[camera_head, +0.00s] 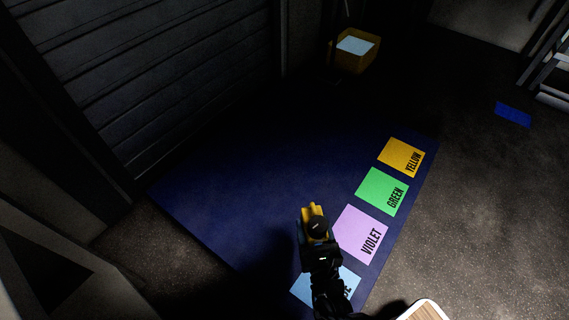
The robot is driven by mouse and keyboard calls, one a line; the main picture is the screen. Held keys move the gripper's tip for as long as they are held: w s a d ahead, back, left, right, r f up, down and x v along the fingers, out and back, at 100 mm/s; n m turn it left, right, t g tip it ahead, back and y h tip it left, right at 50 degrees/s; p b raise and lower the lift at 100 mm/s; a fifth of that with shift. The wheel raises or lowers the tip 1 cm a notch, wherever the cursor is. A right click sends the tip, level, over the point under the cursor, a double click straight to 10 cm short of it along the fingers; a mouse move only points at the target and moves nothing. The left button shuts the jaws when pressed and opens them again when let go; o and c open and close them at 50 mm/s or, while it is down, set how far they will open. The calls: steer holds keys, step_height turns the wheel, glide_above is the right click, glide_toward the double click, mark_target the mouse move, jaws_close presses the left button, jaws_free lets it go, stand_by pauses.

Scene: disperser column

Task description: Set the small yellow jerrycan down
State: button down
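The small yellow jerrycan (314,212) is at my gripper (314,228), in the lower middle of the head view. The gripper's black body covers much of it, and its yellow top edge shows beyond. The fingers appear closed on it. The jerrycan is over the dark blue mat (230,180), beside the violet square (360,234). I cannot tell from this angle whether it touches the mat. A yellow square (399,157) and a green square (381,191) lie farther along the mat's right side. A light blue square (310,290) is partly hidden by my arm.
A yellow bin (357,62) with something pale inside stands at the back. A slatted wall (150,80) borders the left. A small blue patch (513,114) lies on the floor at right. A wooden-topped item (424,311) shows at the bottom edge. The mat's middle is clear.

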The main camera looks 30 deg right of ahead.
steer(key=f, duration=0.1)
steer(key=s+f+b, duration=0.1)
steer(key=f, duration=0.1)
steer(key=f+b, duration=0.1)
steer(key=shift+s+a+f, duration=0.2)
steer(key=shift+a+f, duration=0.05)
steer(key=shift+w+f, duration=0.15)
steer(key=shift+f, duration=0.1)
steer(key=w+f+b, duration=0.3)
steer(key=w+a+f+b, duration=0.1)
steer(key=w+f+b, duration=0.2)
steer(key=w+f, duration=0.1)
steer(key=w+f+b, duration=0.3)
steer(key=w+b, duration=0.1)
steer(key=shift+a+f, duration=0.25)
steer(key=shift+f, duration=0.1)
steer(key=shift+r, duration=0.1)
steer(key=shift+c, duration=1)
jaws_free()
steer(key=shift+f, duration=0.2)
